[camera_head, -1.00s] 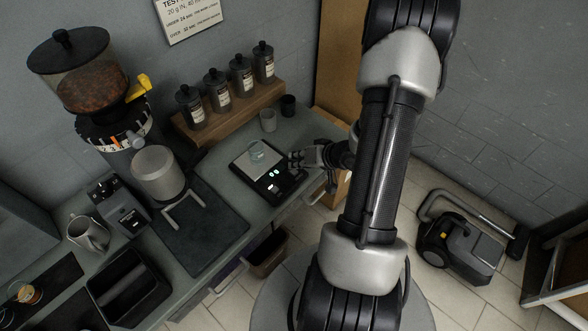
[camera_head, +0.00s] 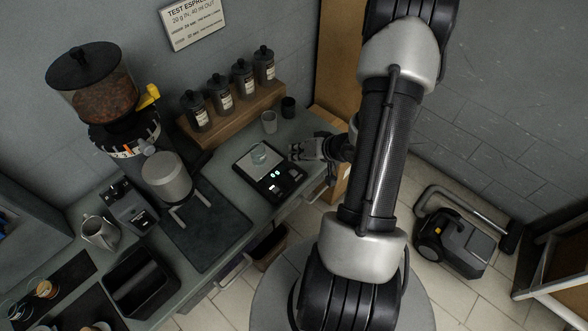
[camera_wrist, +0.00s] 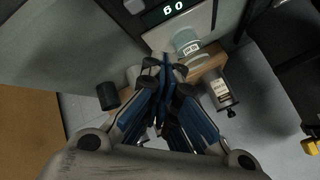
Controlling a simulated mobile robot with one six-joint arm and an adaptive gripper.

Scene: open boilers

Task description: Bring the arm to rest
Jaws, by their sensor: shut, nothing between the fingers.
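My gripper (camera_head: 299,149) is above the right end of the counter, just right of a black scale (camera_head: 268,172). Its fingers are shut and empty; in the wrist view the closed fingertips (camera_wrist: 165,65) come together near the middle. My arm rises from the lower middle and fills the centre right of the head view, hiding part of the wall behind. A small glass (camera_head: 259,153) stands on the scale. In the wrist view the glass (camera_wrist: 186,46) appears beyond the fingertips, and the scale's lit display (camera_wrist: 168,11) shows at the top.
A wooden shelf (camera_head: 236,115) with several dark jars stands behind the scale. Grey cup (camera_head: 269,122) and black cup (camera_head: 288,107) stand near the gripper. A grinder (camera_head: 95,85) and pitcher (camera_head: 99,233) are at left. A vacuum (camera_head: 455,240) is on the floor at right.

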